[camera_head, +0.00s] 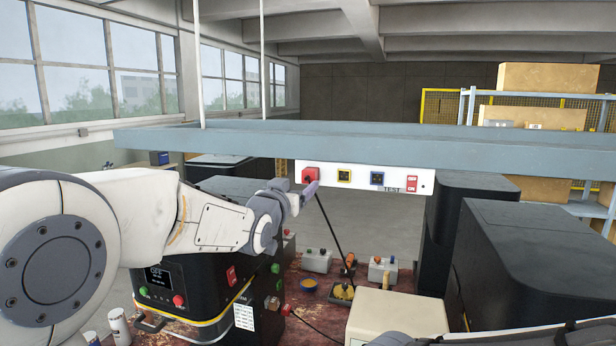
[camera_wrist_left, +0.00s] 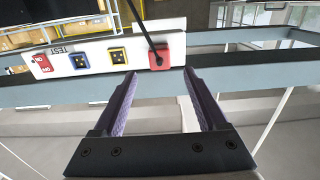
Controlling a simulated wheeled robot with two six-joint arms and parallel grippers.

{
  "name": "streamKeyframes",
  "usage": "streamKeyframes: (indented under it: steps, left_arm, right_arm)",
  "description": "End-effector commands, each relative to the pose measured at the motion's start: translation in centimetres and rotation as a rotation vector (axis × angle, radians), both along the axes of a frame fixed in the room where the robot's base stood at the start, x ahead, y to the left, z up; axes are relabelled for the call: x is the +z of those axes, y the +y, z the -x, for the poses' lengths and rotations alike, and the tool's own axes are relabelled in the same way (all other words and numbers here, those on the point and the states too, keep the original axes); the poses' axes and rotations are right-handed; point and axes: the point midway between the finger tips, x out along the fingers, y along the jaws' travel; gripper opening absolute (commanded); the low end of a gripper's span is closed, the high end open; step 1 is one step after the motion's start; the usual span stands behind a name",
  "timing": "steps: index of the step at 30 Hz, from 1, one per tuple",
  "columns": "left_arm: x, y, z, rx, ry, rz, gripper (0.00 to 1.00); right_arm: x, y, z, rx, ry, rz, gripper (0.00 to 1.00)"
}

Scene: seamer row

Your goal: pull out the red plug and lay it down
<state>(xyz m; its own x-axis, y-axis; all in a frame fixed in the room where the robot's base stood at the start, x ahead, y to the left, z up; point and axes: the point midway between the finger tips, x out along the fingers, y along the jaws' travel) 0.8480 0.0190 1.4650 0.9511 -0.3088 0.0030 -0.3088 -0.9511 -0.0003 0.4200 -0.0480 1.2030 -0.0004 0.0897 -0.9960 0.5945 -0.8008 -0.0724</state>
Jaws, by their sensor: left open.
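The red plug (camera_head: 310,175) sits in the left end of a white socket strip (camera_head: 362,178) fixed under a blue-grey beam, with a black cable hanging from it. In the left wrist view the red plug (camera_wrist_left: 160,57) shows just beyond my fingertips, lined up between them, and the strip (camera_wrist_left: 100,51) appears upside down. My left gripper (camera_head: 305,192) is open and empty, close to the plug. In the left wrist view its two purple fingers (camera_wrist_left: 159,73) are spread wider than the plug, with no contact visible. My right gripper is out of view.
Yellow (camera_head: 344,176) and blue-framed (camera_head: 377,178) sockets and a red switch (camera_head: 412,184) are on the strip. The blue-grey beam (camera_head: 480,144) runs above. Below, a worn red bench (camera_head: 300,318) holds small control boxes and a beige box (camera_head: 397,318). Black machines stand either side.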

Motion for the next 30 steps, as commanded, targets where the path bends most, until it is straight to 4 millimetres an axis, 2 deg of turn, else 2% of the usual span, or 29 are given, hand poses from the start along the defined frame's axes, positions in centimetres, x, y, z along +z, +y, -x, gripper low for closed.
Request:
streamKeyframes:
  steps: [8,18,24,30]
  left_arm:
    - [0.1,-0.2,-0.5,0.000,0.004,-0.001,0.75]
    - [0.3,-1.6,-4.8,0.000,0.006,-0.001,0.75]
    - [0.0,-2.4,-7.1,-0.001,0.003,0.000,0.75]
    - [-0.1,-2.8,-8.3,-0.001,0.003,0.000,0.75]
  right_arm:
    - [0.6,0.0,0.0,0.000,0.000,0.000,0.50]
    - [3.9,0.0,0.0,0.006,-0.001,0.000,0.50]
    - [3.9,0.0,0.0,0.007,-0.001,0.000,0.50]
    - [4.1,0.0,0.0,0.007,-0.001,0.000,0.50]
